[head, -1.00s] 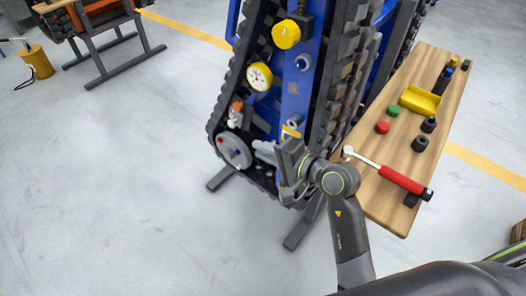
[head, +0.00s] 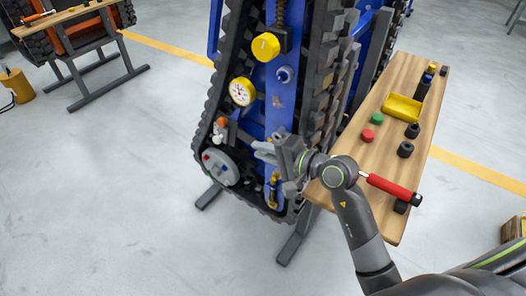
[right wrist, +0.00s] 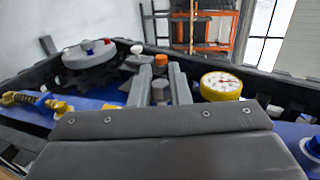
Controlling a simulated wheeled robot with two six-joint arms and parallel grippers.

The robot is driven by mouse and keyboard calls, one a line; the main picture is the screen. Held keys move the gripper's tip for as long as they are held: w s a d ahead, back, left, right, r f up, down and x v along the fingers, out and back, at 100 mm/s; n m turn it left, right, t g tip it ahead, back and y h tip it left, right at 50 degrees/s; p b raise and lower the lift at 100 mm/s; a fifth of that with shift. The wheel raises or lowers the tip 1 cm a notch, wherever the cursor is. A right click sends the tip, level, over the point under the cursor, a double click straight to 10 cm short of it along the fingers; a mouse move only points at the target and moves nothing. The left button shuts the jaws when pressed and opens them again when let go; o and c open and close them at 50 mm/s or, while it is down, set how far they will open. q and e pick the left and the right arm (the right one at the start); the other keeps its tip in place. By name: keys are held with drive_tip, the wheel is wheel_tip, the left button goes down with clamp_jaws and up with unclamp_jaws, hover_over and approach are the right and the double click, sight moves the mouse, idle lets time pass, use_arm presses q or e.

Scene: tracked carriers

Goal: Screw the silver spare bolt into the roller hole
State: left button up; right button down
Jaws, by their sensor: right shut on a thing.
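My right gripper (head: 264,152) is in front of the lower part of the upright tracked carrier (head: 275,100). In the right wrist view its two grey fingers (right wrist: 160,82) are closed around a short grey cylindrical piece, which looks like the silver spare bolt (right wrist: 160,93). In the head view the bolt is too small to make out in the fingers. I cannot tell which spot is the roller hole. My left gripper is not in view.
The carrier bears a yellow-rimmed gauge (head: 242,92), a yellow knob (head: 266,46), a grey disc (head: 220,167) and a brass fitting (head: 273,190).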

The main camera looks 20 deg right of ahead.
drive_tip(key=shift+b, duration=0.85)
idle(1.3)
drive_tip(key=shift+w+d+b, duration=0.55)
drive_tip(key=shift+w+d, duration=0.25)
drive_tip(key=shift+d, duration=0.15)
idle(0.3)
drive_tip(key=shift+s+a, duration=0.15)
drive_tip(key=shift+s+a, duration=0.45)
drive_tip(key=shift+a, duration=0.15)
drive_tip(key=shift+b, duration=1.05)
idle(1.3)
drive_tip(key=shift+w+d, duration=0.3)
drive_tip(key=shift+d, duration=0.1)
drive_tip(key=shift+w+d+b, duration=0.25)
drive_tip(key=shift+d+b, duration=0.1)
drive_tip(key=shift+b, duration=0.1)
